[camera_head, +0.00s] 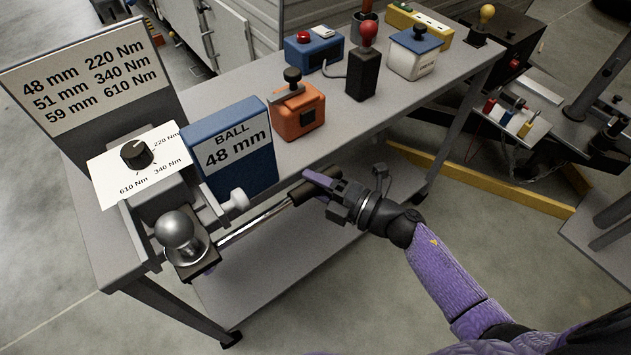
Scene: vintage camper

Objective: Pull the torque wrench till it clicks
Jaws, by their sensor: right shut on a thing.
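The torque wrench (252,222) has a silver shaft and a dark grip. It runs from the base of a silver ball hitch (176,230) up and right to my right gripper. My right gripper (318,186) is shut on the wrench's dark handle, off the table's front edge. The ball sits in a grey fixture with a light clamp knob (236,200). Behind it is a dial (137,153) marked 220, 340 and 610 Nm; its exact setting is hard to read. A blue sign (231,150) reads "BALL 48 mm". My left gripper is not in view.
A chart (85,80) pairs 48 mm with 220 Nm. The grey table (330,125) also holds an orange box (298,110), a red-knobbed black lever (363,75), a white box (414,52) and a blue box (314,49). Open floor lies in front.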

